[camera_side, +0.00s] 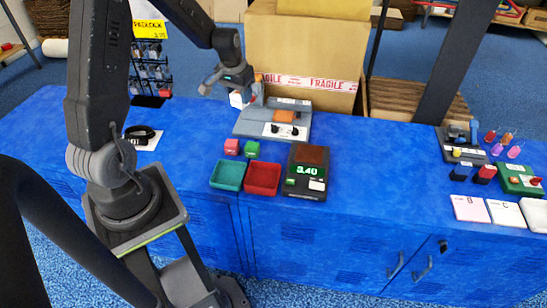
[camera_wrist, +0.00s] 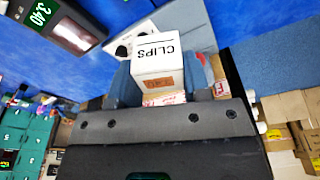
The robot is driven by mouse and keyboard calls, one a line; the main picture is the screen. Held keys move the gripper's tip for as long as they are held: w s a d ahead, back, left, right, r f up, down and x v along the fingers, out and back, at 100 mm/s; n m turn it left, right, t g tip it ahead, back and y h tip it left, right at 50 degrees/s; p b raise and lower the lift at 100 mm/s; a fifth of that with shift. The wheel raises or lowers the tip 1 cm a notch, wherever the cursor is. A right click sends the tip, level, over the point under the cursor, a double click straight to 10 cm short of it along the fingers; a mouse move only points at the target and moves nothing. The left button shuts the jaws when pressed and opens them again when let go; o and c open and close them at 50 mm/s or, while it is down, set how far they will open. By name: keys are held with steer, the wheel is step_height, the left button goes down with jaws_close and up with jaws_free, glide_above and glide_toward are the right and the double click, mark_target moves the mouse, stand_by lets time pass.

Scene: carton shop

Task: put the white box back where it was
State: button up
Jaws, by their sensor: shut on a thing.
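The white box (camera_wrist: 152,50) has "CLIPS" printed on it and a brown patch near its lower edge. My gripper (camera_wrist: 165,80) is shut on it, one finger on each side, in the wrist view. In the side view the white box (camera_side: 236,100) shows small and partly hidden at the tip of my gripper (camera_side: 243,94). It is held in the air near the left back part of a grey machine (camera_side: 251,123) with a white knob panel and an orange block on top. Whether the box touches anything below is hard to tell.
A scale (camera_side: 306,185) reading 3.40 has an empty-looking brown plate. A green tray (camera_side: 228,175), a red tray (camera_side: 263,179) and two small cubes are to its left. A large FRAGILE carton (camera_side: 310,50) stands behind. The blue bench (camera_side: 375,160) is clear right of the scale.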

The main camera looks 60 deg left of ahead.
step_height(320, 180, down, 6)
steer(key=s+d, duration=0.1)
steer(key=s, duration=0.2)
steer(key=w+d+f, duration=0.3)
steer(key=w+d, duration=0.1)
steer(key=w+d+f, duration=0.4)
steer(key=shift+w+d+f, duration=0.2)
steer(key=shift+d, duration=0.1)
steer(key=shift+f, duration=2)
steer(key=shift+f, duration=0.15)
steer(key=o, duration=0.7)
steer(key=shift+o, duration=0.2)
